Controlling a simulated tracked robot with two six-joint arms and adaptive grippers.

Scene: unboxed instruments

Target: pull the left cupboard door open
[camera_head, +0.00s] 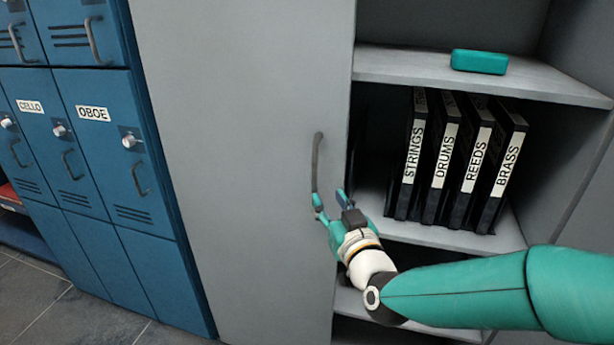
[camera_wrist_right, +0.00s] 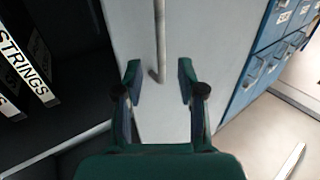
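The left cupboard door (camera_head: 240,150) is a tall plain grey panel covering the left part of the cupboard. It looks shut or nearly so. Its handle (camera_head: 317,165) is a thin vertical grey bar near the door's right edge; it also shows in the right wrist view (camera_wrist_right: 160,38). My right gripper (camera_head: 331,200) is at the handle's lower end, fingers spread. In the right wrist view my right gripper (camera_wrist_right: 159,78) is open, and the handle's lower end lies between the fingertips, with gaps on both sides. My left gripper is out of view.
The cupboard's right part is open, with black binders (camera_head: 455,160) on a shelf and a teal box (camera_head: 479,62) on the shelf above. Blue lockers (camera_head: 110,150) stand left of the door. The tiled floor (camera_head: 50,305) at lower left is clear.

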